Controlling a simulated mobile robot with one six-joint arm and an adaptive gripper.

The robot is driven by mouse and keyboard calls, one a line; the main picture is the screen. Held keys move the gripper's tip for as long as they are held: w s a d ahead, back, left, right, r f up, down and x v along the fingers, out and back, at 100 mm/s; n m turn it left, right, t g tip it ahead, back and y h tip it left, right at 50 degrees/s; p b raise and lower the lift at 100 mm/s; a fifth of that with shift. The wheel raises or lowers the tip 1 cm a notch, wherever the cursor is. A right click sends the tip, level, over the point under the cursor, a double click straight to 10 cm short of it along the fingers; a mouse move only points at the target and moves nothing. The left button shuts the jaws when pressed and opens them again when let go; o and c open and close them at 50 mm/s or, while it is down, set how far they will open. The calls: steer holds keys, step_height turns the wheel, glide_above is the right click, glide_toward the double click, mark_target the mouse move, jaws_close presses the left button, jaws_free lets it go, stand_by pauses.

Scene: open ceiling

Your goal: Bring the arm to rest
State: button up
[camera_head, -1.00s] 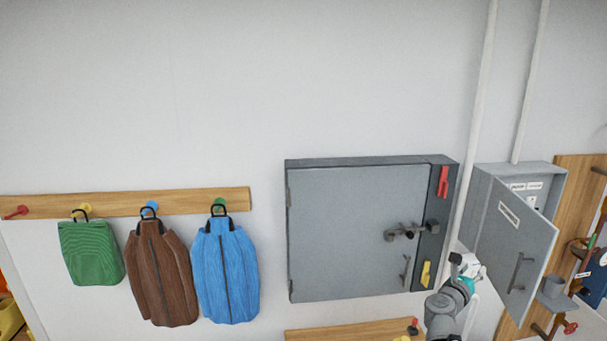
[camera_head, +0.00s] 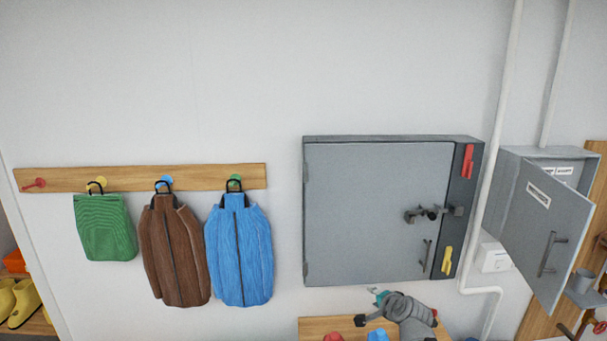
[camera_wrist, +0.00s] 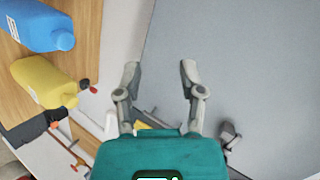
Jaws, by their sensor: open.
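My gripper (camera_wrist: 160,72) is open and empty in the wrist view, its two grey fingers spread apart in front of the teal body. In the head view my arm is bent low below the grey cabinet (camera_head: 365,215), with the gripper (camera_head: 373,291) pointing left. The cabinet door is shut. In the wrist view its grey face (camera_wrist: 250,60) fills the right side, and nothing shows between the fingers.
A wooden shelf (camera_head: 312,325) lies below the cabinet. Blue (camera_wrist: 38,25) and yellow (camera_wrist: 45,82) bottles appear at the wrist view's left. A smaller box with an open door (camera_head: 540,225) stands right of a pipe (camera_head: 490,150).

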steer(key=s+a+f+n+g+h+b, duration=0.3)
steer(key=s+f+n+g+b, duration=0.2)
steer(key=s+f+n+g, duration=0.6)
steer(key=s+f+n, duration=0.1)
steer(key=s+f, duration=0.3)
steer(key=shift+f+g+b, duration=0.25)
steer(key=shift+g+b, duration=0.05)
steer(key=shift+b, duration=0.05)
steer(key=shift+s, duration=0.15)
stand_by(0.7)
